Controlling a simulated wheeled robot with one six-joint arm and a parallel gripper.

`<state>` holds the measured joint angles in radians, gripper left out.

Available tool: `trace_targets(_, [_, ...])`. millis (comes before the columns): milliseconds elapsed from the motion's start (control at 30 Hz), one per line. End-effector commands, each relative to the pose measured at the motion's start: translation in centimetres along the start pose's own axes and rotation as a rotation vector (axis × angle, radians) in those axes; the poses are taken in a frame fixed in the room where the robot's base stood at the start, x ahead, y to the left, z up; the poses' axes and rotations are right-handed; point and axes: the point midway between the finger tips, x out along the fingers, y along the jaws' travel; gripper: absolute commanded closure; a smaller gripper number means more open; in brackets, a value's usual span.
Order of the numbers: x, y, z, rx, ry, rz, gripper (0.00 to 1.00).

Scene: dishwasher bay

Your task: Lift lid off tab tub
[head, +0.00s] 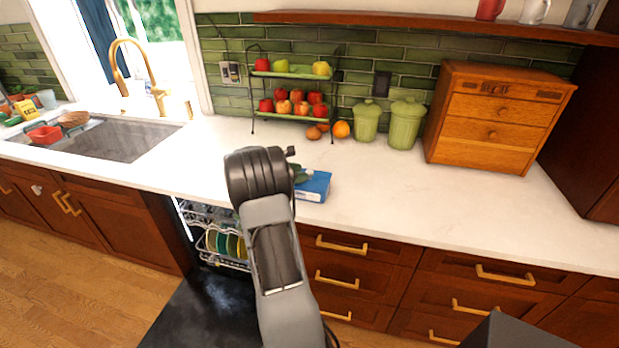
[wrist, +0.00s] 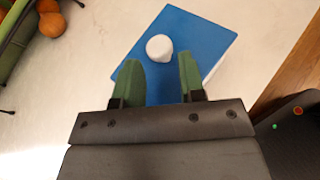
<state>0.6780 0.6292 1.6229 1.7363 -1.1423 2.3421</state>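The tab tub (head: 313,194) is a small blue box on the white counter, above the open dishwasher. In the wrist view its flat blue lid (wrist: 205,40) is seen from above, with a rounded white knob (wrist: 159,47) on top. The lid lies on the tub. My gripper (wrist: 158,64) is open and empty, its two green fingers apart over the lid. The knob shows between and just beyond the fingertips; I see no contact. In the head view my arm hides part of the tub and most of the gripper (head: 299,174).
The open dishwasher with a rack of plates (head: 228,243) is below the counter. A fruit stand (head: 253,92), green canisters (head: 405,122) and a wooden drawer box (head: 495,118) stand behind. The sink (head: 120,140) is left. The counter right of the tub is clear.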

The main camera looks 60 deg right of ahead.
Motion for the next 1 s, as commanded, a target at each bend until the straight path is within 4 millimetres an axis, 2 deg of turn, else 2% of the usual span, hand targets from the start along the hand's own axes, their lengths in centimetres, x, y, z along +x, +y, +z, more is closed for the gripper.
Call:
trace_targets(100, [1.6,0.1,0.2,0.000,0.000,-0.002,0.63])
trace_targets(233, [2.7,0.1,0.2,0.000,-0.001,-0.001,0.63])
trace_targets(533, [3.0,0.1,0.1,0.000,0.000,0.001,0.63])
trace_targets(833, [3.0,0.1,0.1,0.000,0.000,0.001,0.92])
trace_targets(1000, [3.0,0.1,0.1,0.000,0.000,0.001,0.93])
